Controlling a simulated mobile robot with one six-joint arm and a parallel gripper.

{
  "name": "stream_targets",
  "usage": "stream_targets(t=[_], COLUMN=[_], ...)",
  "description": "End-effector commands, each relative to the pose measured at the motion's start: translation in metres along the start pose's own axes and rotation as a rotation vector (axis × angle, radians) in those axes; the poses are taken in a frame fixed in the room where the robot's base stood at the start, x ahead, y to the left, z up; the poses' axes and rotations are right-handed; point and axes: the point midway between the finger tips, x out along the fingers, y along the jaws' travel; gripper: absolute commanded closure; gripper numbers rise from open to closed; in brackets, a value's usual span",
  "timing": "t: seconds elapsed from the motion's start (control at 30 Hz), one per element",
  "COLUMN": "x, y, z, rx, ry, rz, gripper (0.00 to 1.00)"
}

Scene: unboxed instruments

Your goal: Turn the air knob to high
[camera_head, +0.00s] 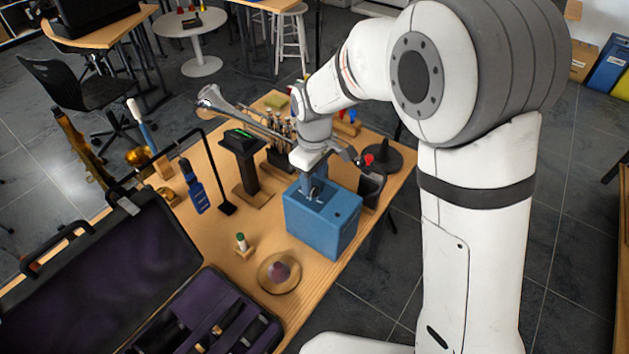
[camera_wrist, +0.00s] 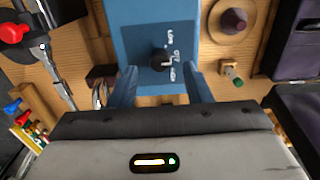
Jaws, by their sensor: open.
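The blue box (camera_head: 322,222) stands near the right edge of the wooden table in the head view. In the wrist view its top panel (camera_wrist: 150,25) carries a black knob (camera_wrist: 160,60) with small white labels beside it, apparently low, off and high. A pale mark on the knob seems to point toward the middle label, but it is too small to be sure. My gripper (camera_wrist: 160,72) is open, with one blue finger on each side of the knob. I cannot tell whether the fingers touch it. In the head view my gripper (camera_head: 314,186) points down over the box top.
A round wooden base with a purple knob-like piece (camera_head: 279,271) and a small green-topped vial (camera_head: 241,242) are near the box. A black stand (camera_head: 243,165) is behind it to the left. An open purple-lined case (camera_head: 100,275) fills the lower left.

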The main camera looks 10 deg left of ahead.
Motion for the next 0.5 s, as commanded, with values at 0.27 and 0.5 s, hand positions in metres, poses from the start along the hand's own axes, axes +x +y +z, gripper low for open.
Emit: stream_targets(t=[0.27,0.5], x=[0.024,0.025], y=[0.000,0.000], z=[0.000,0.001], rx=[0.002,0.002], ry=[0.000,0.000], rz=[0.000,0.000], gripper=[0.55,0.55])
